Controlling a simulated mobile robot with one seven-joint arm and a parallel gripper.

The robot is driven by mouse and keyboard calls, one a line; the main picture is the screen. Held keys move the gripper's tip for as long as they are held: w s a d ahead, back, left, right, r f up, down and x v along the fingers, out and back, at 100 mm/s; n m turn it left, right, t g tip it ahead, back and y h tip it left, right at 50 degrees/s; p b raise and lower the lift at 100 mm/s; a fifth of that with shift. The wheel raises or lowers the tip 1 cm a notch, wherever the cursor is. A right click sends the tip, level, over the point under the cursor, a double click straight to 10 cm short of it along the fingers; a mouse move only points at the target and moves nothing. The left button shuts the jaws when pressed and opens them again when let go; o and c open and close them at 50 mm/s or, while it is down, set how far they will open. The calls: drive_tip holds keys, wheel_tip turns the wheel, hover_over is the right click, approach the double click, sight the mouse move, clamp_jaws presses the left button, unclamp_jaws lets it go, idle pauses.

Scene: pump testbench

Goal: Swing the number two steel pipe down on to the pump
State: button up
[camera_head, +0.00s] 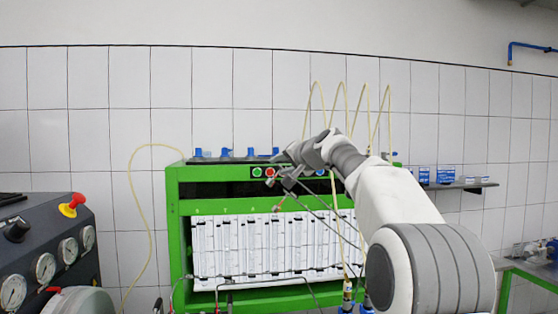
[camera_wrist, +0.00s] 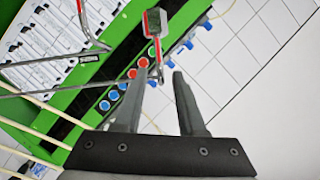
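My gripper (camera_head: 276,178) is in front of the top of the green test bench (camera_head: 172,235), by its buttons. In the wrist view its two fingers (camera_wrist: 160,72) stand apart. A grey hex fitting with red on it (camera_wrist: 155,22) is just beyond the fingertips, and a thin piece runs from it toward the gap; I cannot tell if it touches a finger. Thin steel pipes (camera_head: 325,217) slant down to the right below my gripper; they also show in the wrist view (camera_wrist: 50,58). I cannot tell which pipe is number two. The pump is not clearly visible.
Several pale hoses (camera_head: 316,90) loop above the bench. White measuring tubes (camera_head: 225,250) fill its front, with bent steel pipes (camera_head: 265,280) low before them. A dark console with gauges (camera_head: 45,245) stands left. A shelf with blue boxes (camera_head: 447,175) is at right.

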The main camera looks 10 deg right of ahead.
drive_tip(key=shift+w+a+f, duration=0.15)
drive_tip(key=shift+w+a, duration=0.1)
drive_tip(key=shift+w, duration=0.4)
drive_tip(key=shift+c, duration=0.2)
clamp_jaws()
idle(0.9)
